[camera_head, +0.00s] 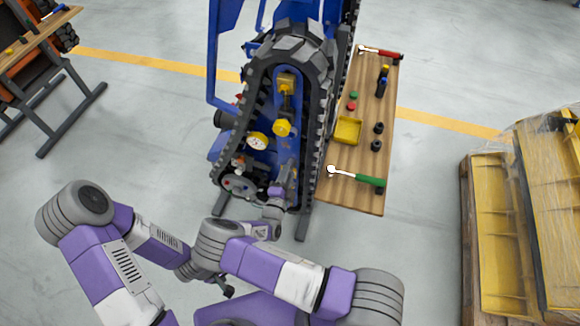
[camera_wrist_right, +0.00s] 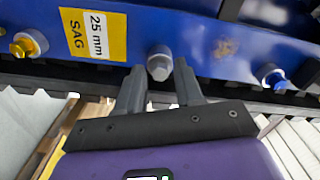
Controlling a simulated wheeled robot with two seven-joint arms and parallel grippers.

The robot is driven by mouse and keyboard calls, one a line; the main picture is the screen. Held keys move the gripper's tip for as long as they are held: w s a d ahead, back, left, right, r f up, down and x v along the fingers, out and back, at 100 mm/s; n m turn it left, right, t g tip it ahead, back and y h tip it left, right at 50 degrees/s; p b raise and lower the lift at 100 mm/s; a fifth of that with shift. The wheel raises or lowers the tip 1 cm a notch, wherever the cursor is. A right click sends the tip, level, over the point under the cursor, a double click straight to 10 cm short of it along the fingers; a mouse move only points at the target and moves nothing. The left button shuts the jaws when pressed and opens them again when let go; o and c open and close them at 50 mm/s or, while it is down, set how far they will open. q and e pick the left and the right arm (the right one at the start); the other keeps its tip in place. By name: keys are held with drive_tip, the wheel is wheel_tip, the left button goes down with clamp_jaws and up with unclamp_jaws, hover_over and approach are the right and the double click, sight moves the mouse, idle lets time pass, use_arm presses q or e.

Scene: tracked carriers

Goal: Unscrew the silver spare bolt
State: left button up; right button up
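The silver spare bolt (camera_wrist_right: 160,65) sticks out of a blue beam (camera_wrist_right: 205,45) in the right wrist view. My right gripper (camera_wrist_right: 157,75) is open, with one dark finger on each side of the bolt head. A small gap shows between the head and each finger. In the head view my right gripper (camera_head: 278,192) is at the near end of the tracked carrier (camera_head: 290,60), and the bolt cannot be made out there. My left gripper (camera_head: 227,290) is low near my body, mostly hidden, and its fingers cannot be read.
A yellow bolt (camera_wrist_right: 25,45) and a blue bolt (camera_wrist_right: 272,76) flank the silver one, with a yellow "25 mm SAG" label (camera_wrist_right: 92,32). A wooden bench (camera_head: 345,195) with a yellow tray (camera_head: 348,131) and tools stands right of the track. A loaded pallet (camera_head: 495,235) stands farther right.

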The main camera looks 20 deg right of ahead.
drive_tip(key=m+p, duration=0.1)
drive_tip(key=m, duration=1.4)
drive_tip(key=shift+m, duration=0.4)
drive_tip(key=shift+c, duration=0.3)
clamp_jaws()
drive_tip(key=n+b, duration=0.1)
drive_tip(key=n, duration=0.8)
drive_tip(key=shift+n, duration=0.4)
